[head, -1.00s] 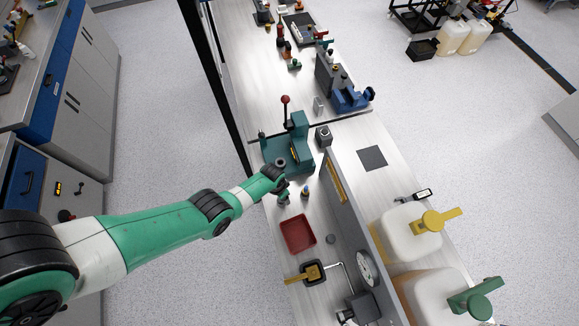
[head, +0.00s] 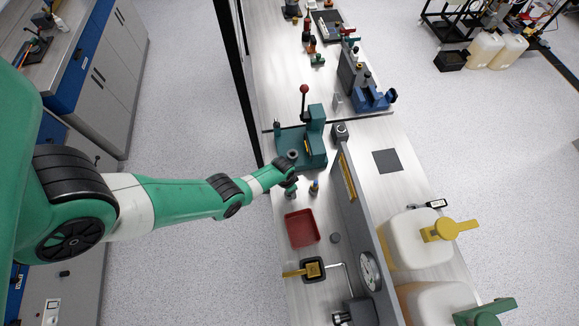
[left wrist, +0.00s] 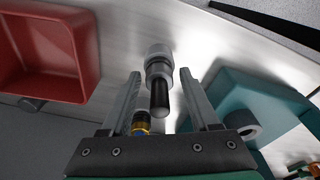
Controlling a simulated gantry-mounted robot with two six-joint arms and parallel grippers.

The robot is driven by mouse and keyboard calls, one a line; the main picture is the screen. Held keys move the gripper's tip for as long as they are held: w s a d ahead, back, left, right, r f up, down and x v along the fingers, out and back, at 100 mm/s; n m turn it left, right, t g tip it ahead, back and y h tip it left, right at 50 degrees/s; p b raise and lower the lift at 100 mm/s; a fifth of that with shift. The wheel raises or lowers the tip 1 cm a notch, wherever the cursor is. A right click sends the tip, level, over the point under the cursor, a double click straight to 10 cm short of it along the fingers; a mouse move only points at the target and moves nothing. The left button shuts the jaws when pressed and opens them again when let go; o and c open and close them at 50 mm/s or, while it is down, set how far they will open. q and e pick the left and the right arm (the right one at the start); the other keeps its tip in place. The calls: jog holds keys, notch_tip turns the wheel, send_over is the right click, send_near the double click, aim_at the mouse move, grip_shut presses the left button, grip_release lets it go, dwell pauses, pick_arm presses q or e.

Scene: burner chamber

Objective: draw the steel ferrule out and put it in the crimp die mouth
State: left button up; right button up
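My left gripper (head: 291,188) reaches down over the bench between a red tray and the green press (head: 312,140). In the left wrist view its two fingers (left wrist: 160,76) are apart. Between them stands a stepped steel piece (left wrist: 158,54) with a black rounded end, with a gap visible on each side. It seems to be the ferrule on its holder, but I cannot tell where one ends. The press has a red-knobbed lever. A grey ring (left wrist: 245,130) on the green body may be the die mouth. My right gripper is not in view.
The red tray (head: 301,228) lies close by. A small dark bottle with a yellow band (head: 314,187) stands beside the gripper and shows behind the left finger (left wrist: 140,122). A grey upright panel (head: 357,225) bounds the right. A yellow-handled square fixture (head: 312,270) lies in front.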

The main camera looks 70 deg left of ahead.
pick_arm(q)
grip_shut()
jog(key=shift+r, duration=0.1)
